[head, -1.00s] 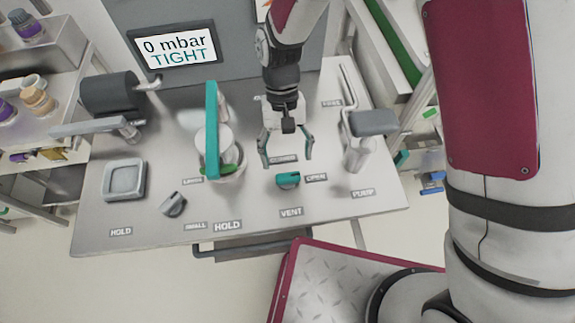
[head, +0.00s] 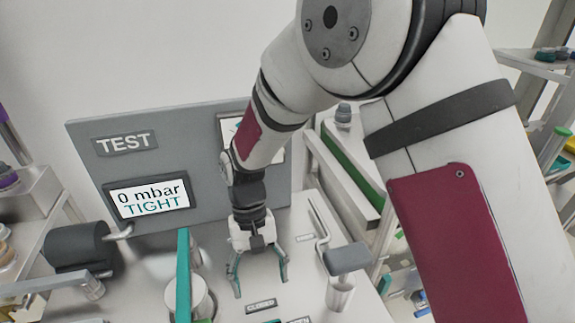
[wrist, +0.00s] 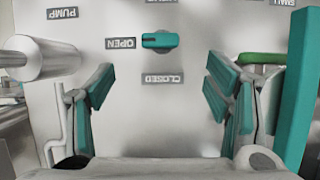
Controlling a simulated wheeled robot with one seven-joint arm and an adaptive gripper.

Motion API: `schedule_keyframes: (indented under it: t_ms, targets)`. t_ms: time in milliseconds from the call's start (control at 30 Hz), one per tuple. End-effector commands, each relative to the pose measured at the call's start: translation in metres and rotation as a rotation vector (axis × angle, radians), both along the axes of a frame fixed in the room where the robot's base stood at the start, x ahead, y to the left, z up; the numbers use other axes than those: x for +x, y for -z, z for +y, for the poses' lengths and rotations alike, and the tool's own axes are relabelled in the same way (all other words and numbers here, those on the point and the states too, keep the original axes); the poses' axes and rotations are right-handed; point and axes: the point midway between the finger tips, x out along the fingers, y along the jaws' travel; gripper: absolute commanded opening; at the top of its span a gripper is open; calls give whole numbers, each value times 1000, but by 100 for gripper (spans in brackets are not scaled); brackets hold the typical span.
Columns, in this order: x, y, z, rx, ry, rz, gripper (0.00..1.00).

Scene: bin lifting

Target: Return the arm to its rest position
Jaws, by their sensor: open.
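My gripper (head: 259,281) is open and empty, pointing down above the grey bench top, behind the CLOSED label (head: 261,305). In the wrist view its two teal fingers (wrist: 160,95) stand wide apart with nothing between them. Beyond them is a teal vent knob (wrist: 160,41) between the OPEN and CLOSED labels, clear of the fingers. My arm reaches from the upper right of the head view down to the bench.
A teal upright bar (head: 183,275) with a pale cylinder (head: 198,299) stands left of my gripper. A grey-padded pump handle (head: 347,258) stands to the right. Behind is a panel with a screen (head: 150,198) reading "0 mbar TIGHT". Shelves flank the bench.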

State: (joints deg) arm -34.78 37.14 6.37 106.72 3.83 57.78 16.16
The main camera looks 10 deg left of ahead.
Motion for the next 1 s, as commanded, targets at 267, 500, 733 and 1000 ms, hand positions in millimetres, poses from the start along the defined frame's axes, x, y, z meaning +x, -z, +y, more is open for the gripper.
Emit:
schedule_keyframes:
  t_ms: [267,500,733,1000]
  targets:
    - [19,-48,-29,47,42,-85,72]
    - [31,-129,-94,116,114,-249,72]
    - [19,-190,-158,159,184,-414,72]
    - [-18,-240,-225,183,266,-614,72]
